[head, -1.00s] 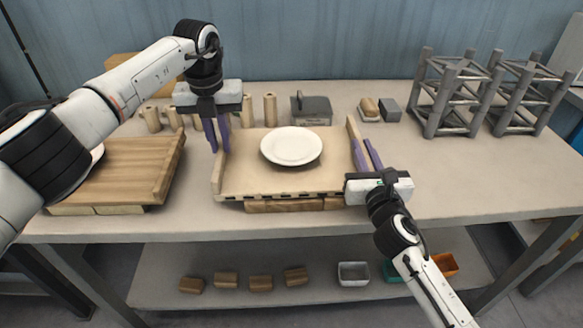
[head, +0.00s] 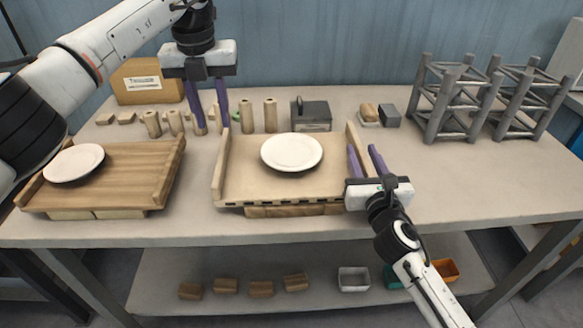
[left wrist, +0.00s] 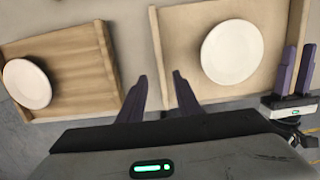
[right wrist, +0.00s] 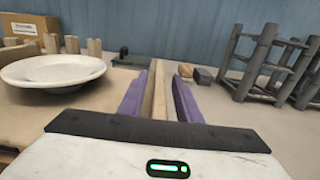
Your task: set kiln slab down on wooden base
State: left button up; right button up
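The kiln slab (head: 245,175) is a pale board with raised side walls, in the middle of the table. It carries a white plate (head: 292,151) and lies level over the wooden base (head: 292,211), which shows only as a brown strip under its front edge. My left gripper (head: 208,108) is open and empty, raised above and left of the slab; its spread fingers (left wrist: 158,98) also show in the left wrist view. My right gripper (head: 366,162) is open at the slab's right wall (right wrist: 160,92). Its fingers stand on either side of that wall, with a small gap.
A darker wooden slab (head: 120,165) with another white plate (head: 74,163) lies at the left. Wooden posts (head: 270,115), a dark box (head: 311,115) and a cardboard box (head: 148,82) stand behind. Grey racks (head: 447,98) stand at the back right. The right front table is clear.

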jog(key=shift+s, duration=0.3)
pick_arm(q)
jog(key=r, duration=0.2)
jog(key=shift+s+r, duration=0.2)
jog(key=shift+r, duration=0.2)
pick_arm(e)
jog(key=s, duration=0.7)
jog(key=s+d, duration=0.1)
jog(key=s, duration=0.3)
jog(key=shift+s, duration=0.2)
jog(key=s, duration=0.8)
jog(key=shift+d, duration=0.25)
